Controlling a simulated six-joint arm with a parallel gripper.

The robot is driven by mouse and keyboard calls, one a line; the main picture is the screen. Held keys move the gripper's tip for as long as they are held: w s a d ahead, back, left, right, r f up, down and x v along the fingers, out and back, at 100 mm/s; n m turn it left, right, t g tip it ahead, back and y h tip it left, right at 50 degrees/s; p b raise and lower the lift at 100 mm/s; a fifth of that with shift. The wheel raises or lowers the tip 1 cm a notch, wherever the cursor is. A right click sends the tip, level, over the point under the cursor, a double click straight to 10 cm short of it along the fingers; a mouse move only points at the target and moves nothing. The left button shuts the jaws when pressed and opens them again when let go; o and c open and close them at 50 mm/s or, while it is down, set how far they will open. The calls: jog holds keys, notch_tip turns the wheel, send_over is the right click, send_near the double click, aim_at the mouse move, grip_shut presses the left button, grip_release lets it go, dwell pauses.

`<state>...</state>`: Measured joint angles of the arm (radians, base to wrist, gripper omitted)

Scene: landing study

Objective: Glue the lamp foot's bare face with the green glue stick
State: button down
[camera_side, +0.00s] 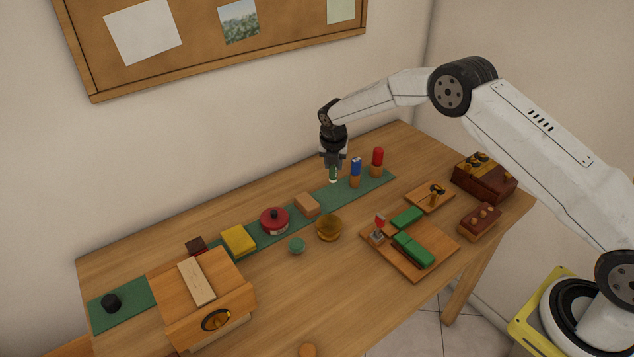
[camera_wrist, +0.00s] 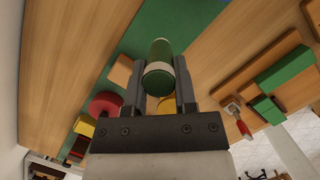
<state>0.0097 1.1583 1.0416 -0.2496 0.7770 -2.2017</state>
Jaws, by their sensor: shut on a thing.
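My gripper (camera_side: 333,160) is shut on the green glue stick (camera_side: 333,173), which hangs upright with its pale end down, over or near the far part of the green mat. In the wrist view the stick (camera_wrist: 159,62) sits between the two fingers (camera_wrist: 160,88), with a pale band at its end. I cannot tell whether it is clear of the mat.
Blue (camera_side: 356,168) and red (camera_side: 377,157) sticks stand close right of my gripper. The green mat (camera_side: 345,190) also bears a tan block (camera_side: 307,204), red tin (camera_side: 274,220) and yellow block (camera_side: 238,240). An amber bowl (camera_side: 329,229) and wooden box (camera_side: 210,300) stand in front. The front middle is mostly clear.

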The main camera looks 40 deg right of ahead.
jog(key=shift+s+a+r+m, duration=0.3)
jog(key=shift+s+a+m, duration=0.2)
jog(key=shift+a, duration=0.1)
jog(key=s+a+r+m+g, duration=0.2)
jog(key=s+a+r+m, duration=0.2)
jog(key=s+a+m, duration=0.3)
jog(key=shift+s+m+h, duration=0.4)
jog(key=shift+s+m, duration=0.1)
jog(key=shift+s, duration=0.6)
jog(key=shift+f, duration=0.15)
jog(key=shift+a+x, duration=0.2)
jog(key=shift+x, duration=0.65)
jog(key=shift+a+x, duration=0.2)
jog(key=shift+x, duration=0.7)
jog(key=shift+a+x, duration=0.25)
jog(key=shift+x, duration=0.6)
jog(key=shift+x, duration=0.75)
jog(key=shift+a, duration=0.3)
jog(key=shift+a, duration=1.4)
